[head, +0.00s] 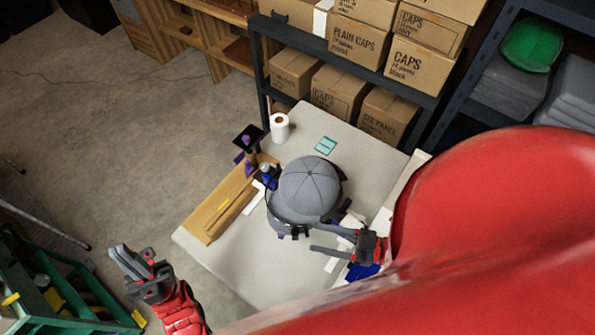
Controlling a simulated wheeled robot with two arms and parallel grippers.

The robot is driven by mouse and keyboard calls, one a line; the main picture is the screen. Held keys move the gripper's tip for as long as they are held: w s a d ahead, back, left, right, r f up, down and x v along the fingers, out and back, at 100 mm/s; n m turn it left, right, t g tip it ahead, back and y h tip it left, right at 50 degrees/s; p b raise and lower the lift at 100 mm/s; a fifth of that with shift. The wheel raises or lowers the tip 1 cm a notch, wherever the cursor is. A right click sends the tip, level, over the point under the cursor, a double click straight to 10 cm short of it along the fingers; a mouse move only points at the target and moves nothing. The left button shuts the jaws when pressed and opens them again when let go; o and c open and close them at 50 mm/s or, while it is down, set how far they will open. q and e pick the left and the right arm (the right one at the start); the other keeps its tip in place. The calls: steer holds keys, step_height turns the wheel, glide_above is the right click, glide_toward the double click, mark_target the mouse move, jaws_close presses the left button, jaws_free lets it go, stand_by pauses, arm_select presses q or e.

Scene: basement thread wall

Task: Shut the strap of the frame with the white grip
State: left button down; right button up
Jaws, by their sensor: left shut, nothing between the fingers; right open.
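A grey cap (309,187) sits crown up on a dark round frame (277,222) on the pale table. The frame's rim shows around the cap's left and lower edge. I cannot make out a white grip or tell whether the strap is open or closed. My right gripper (316,239) is open, its two fingers pointing left beside the lower right edge of the cap and frame. I cannot tell whether it touches them. My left gripper (120,254) is shut and empty, off the table's left side and well away from the cap.
The table (250,275) also bears a paper roll (279,128), a teal card (326,146), a brown tray (206,221) and a dark stand with purple parts (249,137). Blue items lie on both sides of the cap. Box shelves (345,92) stand behind; a green cart (62,290) is lower left.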

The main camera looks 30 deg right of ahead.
steer(key=v, duration=0.7)
steer(key=shift+b, duration=0.4)
steer(key=shift+d, duration=0.1)
